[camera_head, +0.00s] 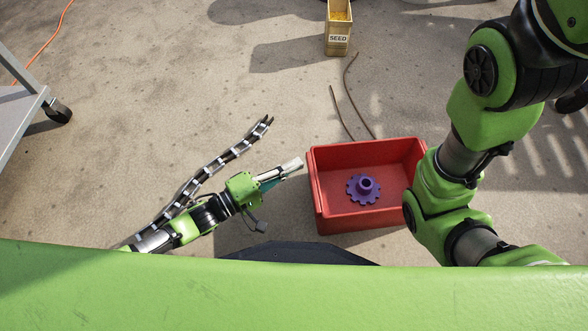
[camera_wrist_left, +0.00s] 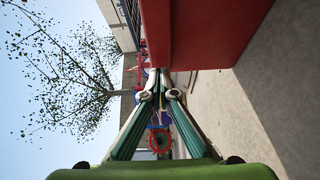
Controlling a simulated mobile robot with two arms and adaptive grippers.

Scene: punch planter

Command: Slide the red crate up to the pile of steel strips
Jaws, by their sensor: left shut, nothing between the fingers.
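The red crate (camera_head: 318,205) stands on the concrete floor, right of centre in the head view. A purple toothed wheel (camera_head: 363,189) lies inside it. My left gripper (camera_head: 299,163) is shut and empty, its tips close beside the crate's left wall near the far corner. In the left wrist view the shut fingertips (camera_wrist_left: 154,82) are close to the red crate wall (camera_wrist_left: 205,35); I cannot tell whether they touch. I cannot make out a clear pile of steel strips; two thin dark strips or rods (camera_head: 352,104) lie behind the crate. My right gripper is not in view.
A segmented black and silver strip (camera_head: 215,166) stretches beside my left arm; I cannot tell what it is. A seed box (camera_head: 338,28) stands at the back. A grey cart (camera_head: 25,105) is at the left edge, with an orange cord (camera_head: 45,45) behind.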

